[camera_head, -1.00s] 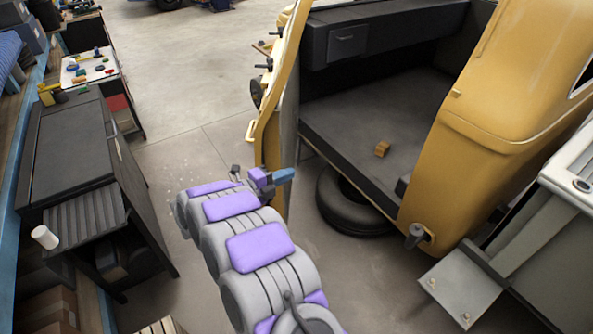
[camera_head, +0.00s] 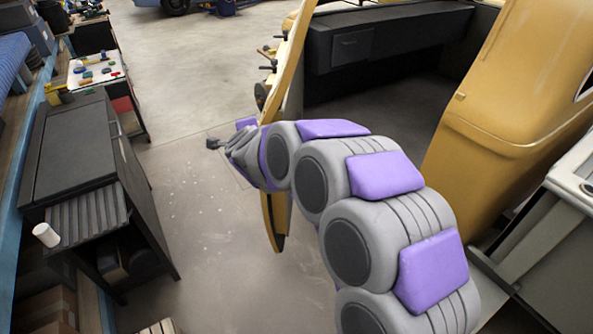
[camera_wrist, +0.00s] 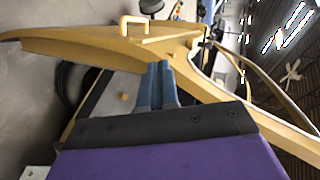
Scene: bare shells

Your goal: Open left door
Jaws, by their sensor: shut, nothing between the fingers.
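The yellow door (camera_head: 291,62) of the vehicle stands nearly edge-on in the head view, ajar at the left side of the dark cab opening. My arm crosses in front of its middle and hides part of it. The wrist view shows the yellow door frame (camera_wrist: 95,46) with a pale yellow handle (camera_wrist: 135,20). My gripper (camera_wrist: 158,66) is shut and empty, its blue-grey fingers overlapping the door frame in the wrist view; I cannot tell whether they touch it.
The yellow vehicle body (camera_head: 487,110) and dark cab dash (camera_head: 400,40) are at the right. A dark cabinet (camera_head: 75,150) stands at the left, with a white cup (camera_head: 46,234) on its ledge. Open concrete floor (camera_head: 195,215) lies between the cabinet and the door.

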